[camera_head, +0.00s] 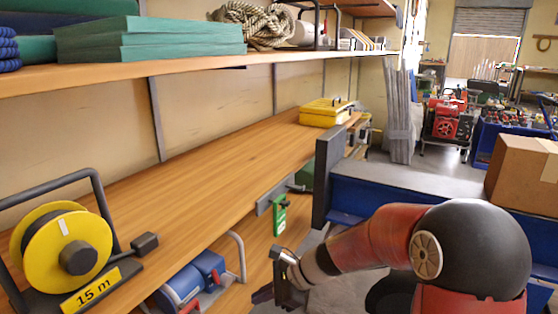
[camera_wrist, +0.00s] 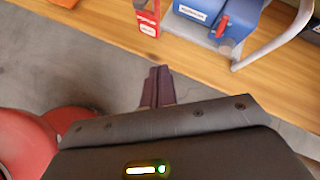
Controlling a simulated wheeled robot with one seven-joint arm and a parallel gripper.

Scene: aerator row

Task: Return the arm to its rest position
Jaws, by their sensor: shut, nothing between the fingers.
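My arm reaches in from the lower right of the head view, bent over the floor beside the wooden shelving. My gripper (camera_head: 278,293) hangs at the arm's end, in front of the lower shelf and low in the picture. In the wrist view the two dark fingers of my gripper (camera_wrist: 157,88) lie together, with nothing between them. The fingertips show over the grey floor, just short of the shelf edge and apart from it. The base of the gripper is partly hidden in the head view.
A blue machine (camera_head: 190,282) with a grey tube handle stands on the lower shelf near my gripper. A yellow cable reel (camera_head: 62,248) and yellow case (camera_head: 325,112) stand on the middle shelf. A blue bench (camera_head: 375,200) and cardboard box (camera_head: 522,172) are at right.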

